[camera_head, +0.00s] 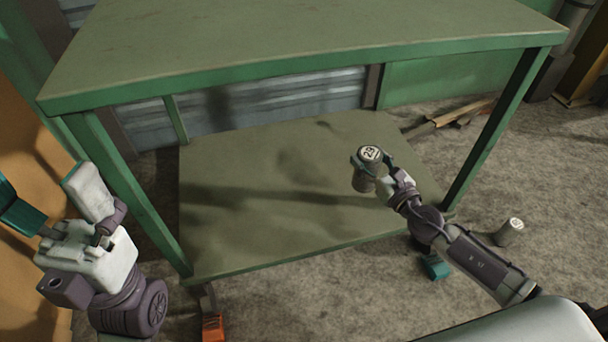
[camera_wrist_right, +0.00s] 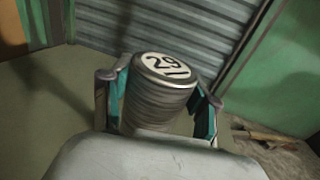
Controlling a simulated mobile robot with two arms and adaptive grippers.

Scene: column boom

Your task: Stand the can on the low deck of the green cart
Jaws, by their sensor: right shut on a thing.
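The grey can (camera_head: 363,176) has a white top with dark figures and also shows upright in the right wrist view (camera_wrist_right: 158,95). My right gripper (camera_head: 376,170) is shut on it, with a teal-padded finger on either side. The can is over the right part of the green cart's low deck (camera_head: 270,190), under the top deck (camera_head: 300,35). I cannot tell whether its base touches the deck. My left gripper (camera_head: 58,208) is at the left, outside the cart, with its fingers apart and nothing between them.
A second grey can (camera_head: 509,232) stands on the floor right of the cart. Green cart legs (camera_head: 130,190) and (camera_head: 497,130) flank the opening. Wood pieces (camera_head: 455,117) lie behind at the right. Most of the low deck is bare.

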